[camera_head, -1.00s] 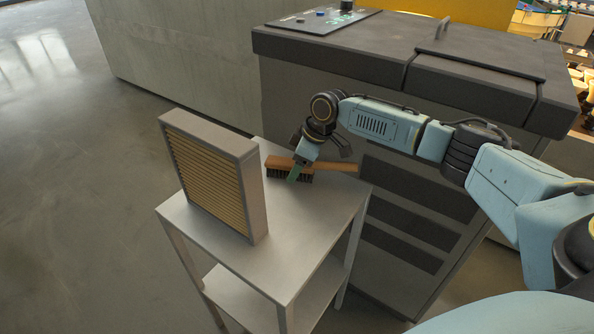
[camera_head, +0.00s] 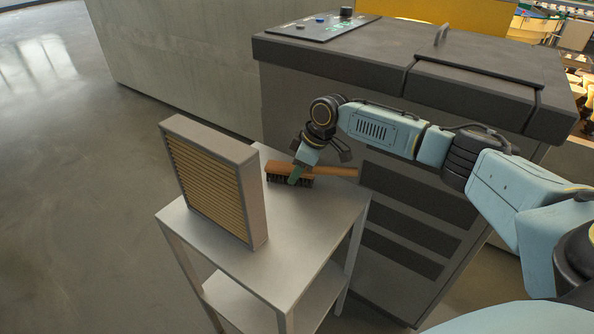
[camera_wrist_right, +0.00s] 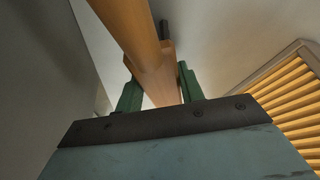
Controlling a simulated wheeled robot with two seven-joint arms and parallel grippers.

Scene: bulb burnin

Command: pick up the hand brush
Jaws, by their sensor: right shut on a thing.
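The hand brush (camera_head: 330,170) has a brown wooden handle and back with dark bristles. In the head view it is over the far part of the small grey table, its handle pointing right. My right gripper (camera_head: 296,175) is shut on the brush's wooden body near the bristle end. In the right wrist view the green fingers of the gripper (camera_wrist_right: 158,92) stand on either side of the wooden brush (camera_wrist_right: 145,50). Whether the bristles touch the table is hard to tell. My left gripper is not in view.
A framed filter with yellow pleats (camera_head: 212,185) stands upright on the small grey table (camera_head: 290,255), left of the brush; it also shows in the right wrist view (camera_wrist_right: 290,105). A large dark machine (camera_head: 400,60) with a lid and control panel stands right behind the table.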

